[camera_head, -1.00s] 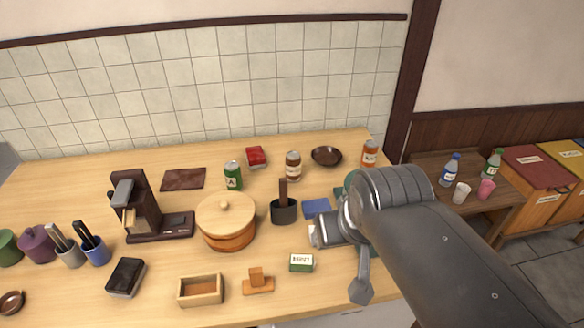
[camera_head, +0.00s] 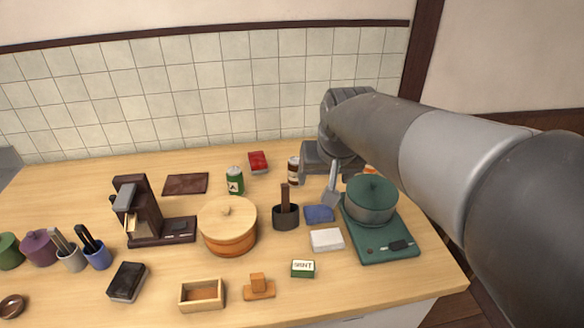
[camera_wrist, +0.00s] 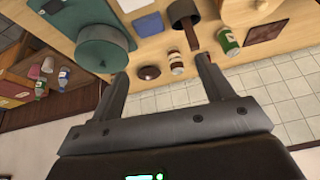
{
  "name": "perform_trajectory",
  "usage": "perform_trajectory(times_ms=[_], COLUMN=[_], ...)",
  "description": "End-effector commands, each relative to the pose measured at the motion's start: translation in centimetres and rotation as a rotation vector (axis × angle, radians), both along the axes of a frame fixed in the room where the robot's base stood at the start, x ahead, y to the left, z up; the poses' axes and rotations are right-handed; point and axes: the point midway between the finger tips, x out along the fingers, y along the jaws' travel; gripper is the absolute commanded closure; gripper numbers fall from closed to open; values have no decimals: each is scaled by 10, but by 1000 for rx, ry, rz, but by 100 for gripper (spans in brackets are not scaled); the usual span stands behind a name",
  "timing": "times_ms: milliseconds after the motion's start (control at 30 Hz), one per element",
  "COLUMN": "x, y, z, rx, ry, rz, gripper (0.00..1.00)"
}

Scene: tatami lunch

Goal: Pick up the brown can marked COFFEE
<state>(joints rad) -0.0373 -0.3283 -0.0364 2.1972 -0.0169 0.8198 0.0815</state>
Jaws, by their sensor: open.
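The brown can with a white label band (camera_head: 293,170) stands toward the back of the wooden counter, right of a green can (camera_head: 235,181). Its label is too small to read. In the wrist view, my gripper (camera_wrist: 162,69) is open and empty. The brown can (camera_wrist: 176,62) appears between its two fingers, nearer the right one. A gap to the can seems to remain, but its depth is hard to judge.
A dark bowl (camera_wrist: 149,73) lies beside the brown can. A red tin (camera_head: 258,161) is behind it. A black pot with an upright brown handle (camera_head: 285,215) stands in front. A green lidded pot (camera_head: 371,198) sits on a green stove (camera_head: 385,249) at right. An orange can (camera_head: 370,169) is mostly hidden.

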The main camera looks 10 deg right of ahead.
Motion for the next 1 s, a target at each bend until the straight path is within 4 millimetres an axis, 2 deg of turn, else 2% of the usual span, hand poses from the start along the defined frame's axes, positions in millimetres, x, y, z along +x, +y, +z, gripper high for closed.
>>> perform_trajectory(times_ms=[33, 233, 367, 600, 800, 1000], x=[18, 86, 129, 205, 254, 275], y=[0, -1, 0, 1, 4, 5], z=[-3, -17, -33, -77, -115, -136], rx=[1, 3, 1, -8, -18, -23], ry=[8, 24, 36, 51, 60, 63], rz=[-5, -36, -53, -85, -103, -111], gripper=[27, 27, 27, 27, 27, 27])
